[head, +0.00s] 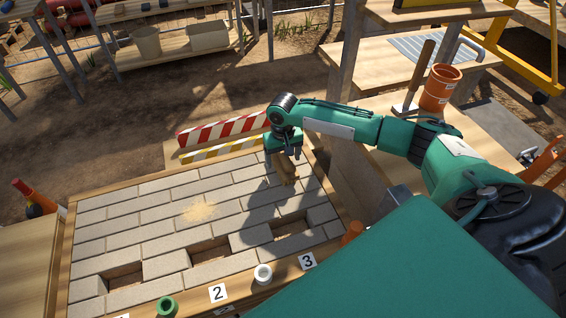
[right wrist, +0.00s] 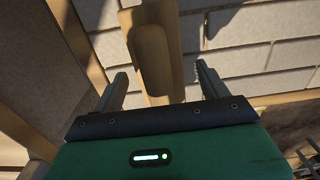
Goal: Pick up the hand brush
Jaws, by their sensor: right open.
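The hand brush (head: 287,173) is a wooden piece on the grey paver surface, partly hidden under my right gripper in the head view. In the right wrist view the wooden brush (right wrist: 152,55) lies lengthwise between the two fingers, with a rounded raised part on top. My right gripper (head: 284,156) is open above the brush; its fingers (right wrist: 162,75) stand on either side of it with gaps visible. Whether they touch the brush lower down cannot be told. The bristles are not visible. My left gripper is not in view.
The paver bed (head: 140,215) has several open slots along its front. A red-white striped barrier (head: 222,131) and a yellow-white one stand behind it. White (head: 263,275) and green (head: 166,306) rings sit at the front edge.

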